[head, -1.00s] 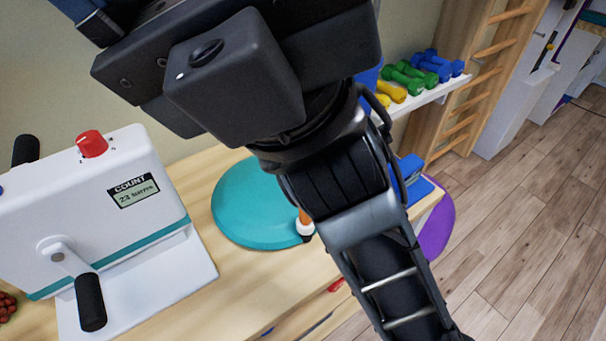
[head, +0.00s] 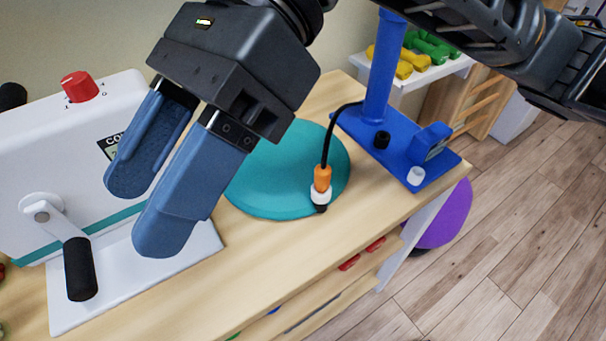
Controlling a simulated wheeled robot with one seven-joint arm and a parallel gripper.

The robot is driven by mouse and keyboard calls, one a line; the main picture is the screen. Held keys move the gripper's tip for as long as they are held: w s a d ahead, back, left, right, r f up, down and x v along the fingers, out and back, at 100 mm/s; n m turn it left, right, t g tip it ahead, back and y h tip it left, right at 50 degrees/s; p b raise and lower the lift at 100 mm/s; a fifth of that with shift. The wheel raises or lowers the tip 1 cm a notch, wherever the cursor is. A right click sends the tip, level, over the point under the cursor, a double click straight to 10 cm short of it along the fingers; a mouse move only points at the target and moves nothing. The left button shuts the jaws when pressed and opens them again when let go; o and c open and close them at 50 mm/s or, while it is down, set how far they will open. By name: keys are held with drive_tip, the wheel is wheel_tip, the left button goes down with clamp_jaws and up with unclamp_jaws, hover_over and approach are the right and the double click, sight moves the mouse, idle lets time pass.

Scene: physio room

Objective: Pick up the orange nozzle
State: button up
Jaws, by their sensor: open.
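The orange nozzle (head: 322,177) has a white collar and a dark tip. It hangs or rests at the front right edge of the teal disc (head: 262,187), with a black cord rising from it; I cannot tell whether it touches the disc. The cord runs up towards the blue stand (head: 381,70). My gripper (head: 137,220) is open and empty, with two blue-grey fingers apart. It is to the left of the nozzle, in front of the white machine.
The white crank machine (head: 75,140) with a red knob stands at left. The blue stand's base (head: 395,150) is right of the disc. A shelf with green and yellow dumbbells (head: 390,62) is behind. Bare wooden tabletop (head: 270,255) lies in front.

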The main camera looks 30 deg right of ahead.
drive_tip(key=w+d+f+t+h+b, duration=0.1)
drive_tip(key=w+d+f+h, duration=0.15)
drive_tip(key=d+f, duration=0.2)
drive_tip(key=w+d+f+t+h, duration=0.1)
drive_tip(key=w+d+f+h, duration=0.15)
drive_tip(key=d+f, duration=0.2)
drive_tip(key=m+t+h+b, duration=0.1)
drive_tip(key=h, duration=0.3)
hover_over(324, 167)
drive_tip(key=d, duration=0.1)
wheel_tip(324, 167, down, 2)
drive_tip(key=shift+s+f, duration=0.1)
drive_tip(key=shift+s, duration=0.05)
drive_tip(key=shift+a+f, duration=0.2)
drive_tip(key=shift+f, duration=1.05)
drive_tip(key=shift+a+f, duration=0.2)
drive_tip(key=shift+f, duration=1.05)
drive_tip(key=shift+a+f, duration=0.2)
drive_tip(key=shift+f, duration=1.05)
clamp_jaws()
